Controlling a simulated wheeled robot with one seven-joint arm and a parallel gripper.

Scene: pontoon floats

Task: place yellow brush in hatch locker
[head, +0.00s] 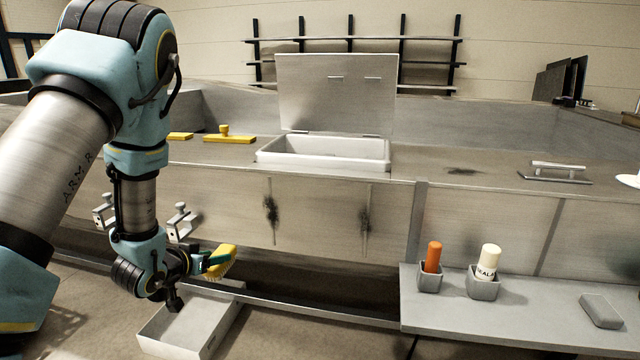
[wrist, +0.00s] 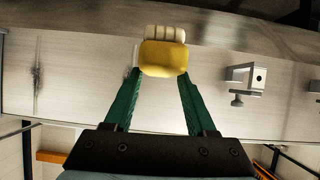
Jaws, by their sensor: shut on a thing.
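The yellow brush (head: 222,262) with pale bristles is held by my gripper (head: 207,262), in front of the pontoon's side wall and above a grey tray. In the wrist view the brush (wrist: 163,58) sits between the tips of the green fingers of my gripper (wrist: 160,75), which is shut on it. The hatch locker (head: 330,153) is a white-rimmed recess in the pontoon's top deck, at the middle of the head view. Its lid (head: 336,92) stands upright at the back, so the locker is open. Its floor is mostly hidden.
An open grey tray (head: 155,335) is on the floor below my gripper. Clamps (head: 180,222) stick out from the side wall. A yellow float-like tool (head: 229,138) lies on deck left of the locker. A right-hand bench holds an orange tube (head: 432,258) and a sealant tube (head: 488,262).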

